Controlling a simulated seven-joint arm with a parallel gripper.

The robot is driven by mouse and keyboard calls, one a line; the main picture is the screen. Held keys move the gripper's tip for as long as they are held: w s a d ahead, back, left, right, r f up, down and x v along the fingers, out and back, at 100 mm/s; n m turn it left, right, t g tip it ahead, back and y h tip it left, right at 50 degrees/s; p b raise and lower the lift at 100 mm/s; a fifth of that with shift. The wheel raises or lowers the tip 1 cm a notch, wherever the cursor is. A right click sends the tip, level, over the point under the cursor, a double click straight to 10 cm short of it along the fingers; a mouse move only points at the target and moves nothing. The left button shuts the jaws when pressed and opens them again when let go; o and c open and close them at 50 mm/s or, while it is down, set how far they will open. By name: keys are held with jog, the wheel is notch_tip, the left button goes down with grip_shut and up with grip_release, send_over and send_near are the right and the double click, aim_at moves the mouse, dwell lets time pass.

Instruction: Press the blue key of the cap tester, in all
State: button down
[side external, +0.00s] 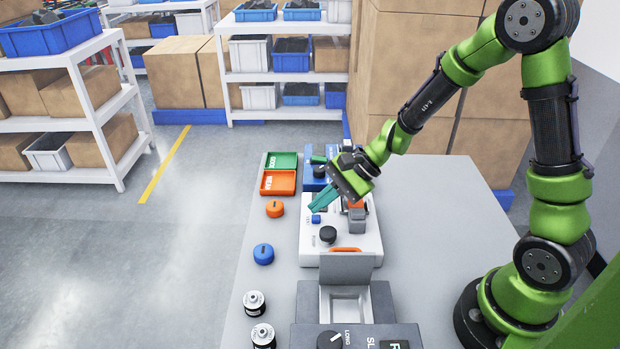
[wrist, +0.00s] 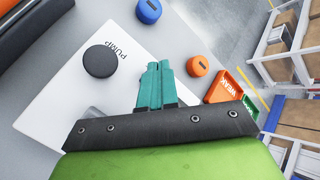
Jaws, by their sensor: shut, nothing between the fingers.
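The cap tester (side external: 310,246) is a white box on the grey table, with a black knob on top. Its blue key (side external: 316,219) is a small block at the left of its top. My gripper (side external: 314,208) is shut and empty, its teal fingers pointing down just above and behind the blue key. I cannot tell whether the tips touch it. In the wrist view my shut fingers (wrist: 159,67) lie over the white top of the tester (wrist: 62,105), beside the black knob (wrist: 100,61) marked PUMP. The blue key is not visible there.
A grey clamp with an orange part (side external: 356,204) stands right of the key. An orange cap (side external: 275,208) and a blue cap (side external: 263,253) lie left of the tester. Behind are a green tray (side external: 282,161) and an orange WEAK tray (side external: 278,183). Table right of the tester is clear.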

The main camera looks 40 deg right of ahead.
jog(key=shift+f, duration=0.1)
jog(key=shift+f, duration=0.35)
jog(key=shift+s+f, duration=0.1)
jog(key=shift+f, duration=0.65)
dwell(0.9)
jog(key=shift+r, duration=1.05)
notch_tip(320, 180, up, 5)
jog(key=shift+r, duration=0.1)
dwell(0.6)
